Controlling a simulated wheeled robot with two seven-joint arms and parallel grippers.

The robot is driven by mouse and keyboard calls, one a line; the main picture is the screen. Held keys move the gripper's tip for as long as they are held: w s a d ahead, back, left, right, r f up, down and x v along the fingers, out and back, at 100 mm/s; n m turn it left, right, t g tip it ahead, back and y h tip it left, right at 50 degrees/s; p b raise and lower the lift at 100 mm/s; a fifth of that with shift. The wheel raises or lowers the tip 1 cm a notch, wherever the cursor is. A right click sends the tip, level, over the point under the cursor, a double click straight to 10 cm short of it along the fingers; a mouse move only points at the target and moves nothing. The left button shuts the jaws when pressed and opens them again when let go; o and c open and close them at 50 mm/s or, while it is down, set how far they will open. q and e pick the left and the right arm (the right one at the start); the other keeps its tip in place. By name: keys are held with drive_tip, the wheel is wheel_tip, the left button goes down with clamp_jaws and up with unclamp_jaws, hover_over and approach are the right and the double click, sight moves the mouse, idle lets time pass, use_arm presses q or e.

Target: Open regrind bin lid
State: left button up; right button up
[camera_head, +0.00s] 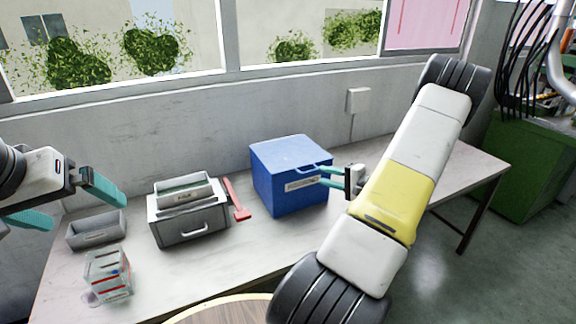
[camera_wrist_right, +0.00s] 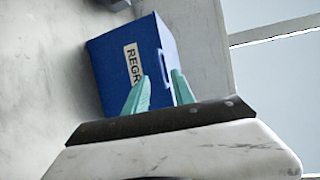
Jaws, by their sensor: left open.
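The blue regrind bin (camera_head: 290,185) stands on the table with its blue lid (camera_head: 285,152) closed. A lip or handle juts from the lid's front edge above a label. My right gripper (camera_head: 328,176) is at the bin's front right, with its teal fingers apart near that lip. In the right wrist view the bin (camera_wrist_right: 115,75) lies beyond the fingers (camera_wrist_right: 158,92), which are spread around the handle area; whether they touch it I cannot tell. My left gripper (camera_head: 70,205) is open and empty at the far left, above the table.
A grey drawer box (camera_head: 190,227) with a tray on top stands left of the bin, a red tool (camera_head: 236,200) between them. A grey tray (camera_head: 96,230) and a clear container (camera_head: 108,277) are further left. A wall with windows runs behind the table.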

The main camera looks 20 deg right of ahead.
sight(310, 172)
drive_tip(key=x, duration=0.7)
drive_tip(key=shift+a, duration=0.1)
clamp_jaws()
idle(1.2)
